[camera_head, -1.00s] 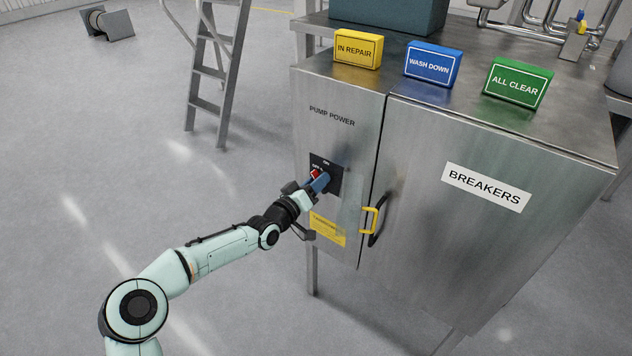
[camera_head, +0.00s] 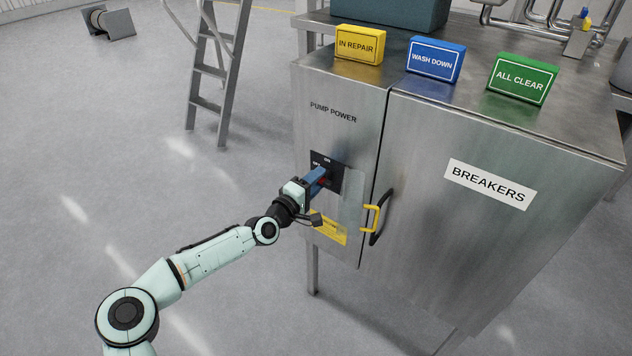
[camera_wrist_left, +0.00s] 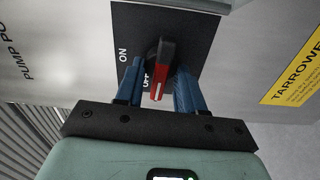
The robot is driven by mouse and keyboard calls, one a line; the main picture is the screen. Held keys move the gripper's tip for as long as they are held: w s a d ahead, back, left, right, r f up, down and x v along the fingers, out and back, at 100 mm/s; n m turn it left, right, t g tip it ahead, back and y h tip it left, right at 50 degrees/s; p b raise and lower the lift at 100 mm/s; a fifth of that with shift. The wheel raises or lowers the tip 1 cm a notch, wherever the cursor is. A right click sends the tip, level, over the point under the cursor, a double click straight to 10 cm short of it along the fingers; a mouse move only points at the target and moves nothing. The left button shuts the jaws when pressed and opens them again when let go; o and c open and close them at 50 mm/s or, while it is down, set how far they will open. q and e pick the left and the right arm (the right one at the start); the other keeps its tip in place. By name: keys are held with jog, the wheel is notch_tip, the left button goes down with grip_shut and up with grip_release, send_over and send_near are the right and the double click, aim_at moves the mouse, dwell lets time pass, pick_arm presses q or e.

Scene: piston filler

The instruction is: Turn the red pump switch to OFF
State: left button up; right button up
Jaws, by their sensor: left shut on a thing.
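The red pump switch (camera_wrist_left: 164,70) sits on a black plate (camera_wrist_left: 202,38) marked ON and OFF in the left wrist view. Its white-striped end lies beside the OFF lettering, with ON farther left. My left gripper (camera_wrist_left: 158,92) has its blue fingers on either side of the red handle and is shut on it. In the head view, my left gripper (camera_head: 317,180) is at the black plate (camera_head: 336,169), below the PUMP POWER lettering. There its fingers hide most of the switch, and only a little red shows. My right gripper is not in view.
A yellow handle (camera_head: 371,219) and a black door handle (camera_head: 383,218) stick out to the right of my gripper. A yellow label (camera_head: 329,229) is below it. IN REPAIR (camera_head: 359,45), WASH DOWN (camera_head: 435,62) and ALL CLEAR (camera_head: 522,79) blocks stand on the cabinet top.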

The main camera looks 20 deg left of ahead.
pick_arm(q)
jog(key=shift+f+n, duration=0.1)
jog(key=shift+n, duration=0.4)
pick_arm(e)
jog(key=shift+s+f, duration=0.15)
pick_arm(q)
jog(key=o, duration=1)
jog(key=shift+s, duration=0.15)
jog(key=p+v, duration=0.3)
jog(key=v, duration=1)
jog(key=shift+s, duration=0.1)
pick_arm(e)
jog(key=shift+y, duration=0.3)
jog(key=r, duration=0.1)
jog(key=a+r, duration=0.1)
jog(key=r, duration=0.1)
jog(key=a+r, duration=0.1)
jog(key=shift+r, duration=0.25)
